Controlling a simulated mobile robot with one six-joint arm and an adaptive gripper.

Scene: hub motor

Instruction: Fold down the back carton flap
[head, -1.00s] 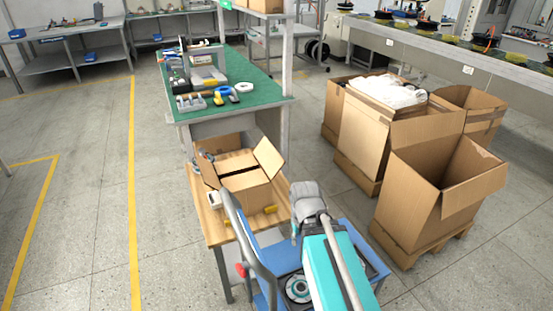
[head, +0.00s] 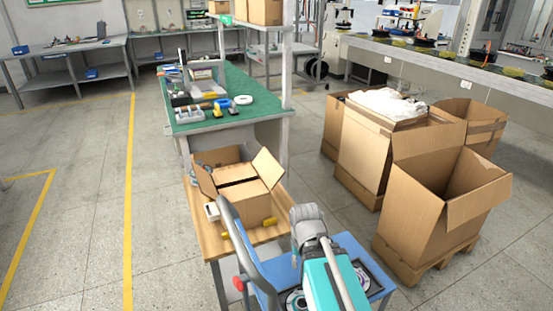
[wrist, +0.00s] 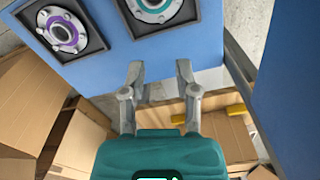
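The open carton (head: 256,210) stands on a small wooden table in the middle of the head view. Its left flap (head: 206,182) and right flap (head: 267,169) stand up, tilted outward. A dark gap crosses its top between two brown panels. I cannot tell whether the rear panel (head: 236,173) is the back flap lying down or the inside of the back wall. My gripper (wrist: 160,76) is open and empty in the wrist view, over the edge of my blue deck. In the head view the wrist is right of the carton, apart from it, and the fingers are unclear.
The wooden table (head: 212,243) also holds a small white item (head: 212,211) and yellow pieces. Two hub motors (wrist: 62,30) (wrist: 155,8) lie on my blue deck. Large cartons (head: 440,210) stand on pallets at right. A green workbench (head: 235,108) is behind. Floor at left is clear.

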